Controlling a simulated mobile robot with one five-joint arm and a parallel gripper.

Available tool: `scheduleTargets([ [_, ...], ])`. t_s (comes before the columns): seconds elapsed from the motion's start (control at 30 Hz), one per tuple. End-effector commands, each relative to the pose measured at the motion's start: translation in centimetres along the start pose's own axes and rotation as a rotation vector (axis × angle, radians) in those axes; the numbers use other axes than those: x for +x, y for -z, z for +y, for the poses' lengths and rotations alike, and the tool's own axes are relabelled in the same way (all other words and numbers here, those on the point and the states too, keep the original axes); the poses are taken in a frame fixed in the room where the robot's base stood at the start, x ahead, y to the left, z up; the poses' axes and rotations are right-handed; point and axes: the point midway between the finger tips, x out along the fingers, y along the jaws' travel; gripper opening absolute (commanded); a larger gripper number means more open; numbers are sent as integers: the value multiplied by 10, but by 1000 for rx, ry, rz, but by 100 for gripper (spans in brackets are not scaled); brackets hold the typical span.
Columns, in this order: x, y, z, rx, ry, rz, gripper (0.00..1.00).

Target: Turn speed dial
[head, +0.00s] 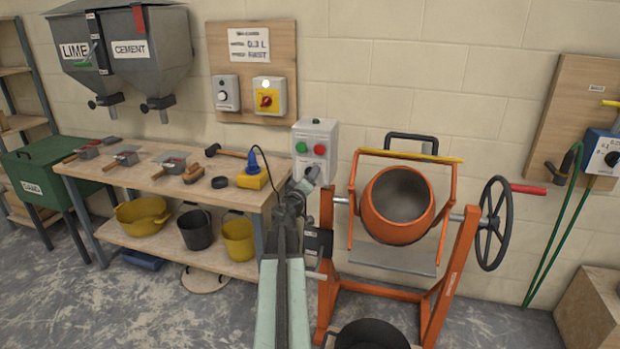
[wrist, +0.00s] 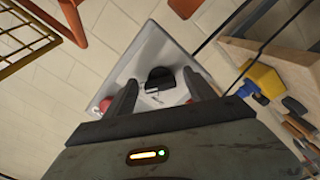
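The grey-white control box (head: 316,143) with a green and a red button stands at the left of the orange mixer. In the wrist view, the box (wrist: 165,52) carries a black dial (wrist: 161,79) with small markings beside it. In the wrist view, my gripper's fingers (wrist: 161,80) are apart, one on each side of the dial. I cannot tell whether they touch it.
The orange mixer drum (head: 392,207) and its handwheel (head: 494,224) stand to the right. A workbench (head: 150,183) with trowels, a hammer and a yellow-blue tool (head: 252,178) is to the left. A wall board (head: 252,50) holds other switches. A black tub (head: 371,334) sits on the floor.

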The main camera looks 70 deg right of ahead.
Motion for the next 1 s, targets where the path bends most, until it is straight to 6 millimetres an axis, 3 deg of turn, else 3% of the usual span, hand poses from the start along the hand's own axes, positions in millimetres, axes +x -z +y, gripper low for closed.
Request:
scheduleTargets([
  [0.37,-4,1,0,-4,0,2,65],
  [0.77,-72,0,0,-3,0,1,65],
  [1.0,-77,1,0,-2,-1,-1,65],
])
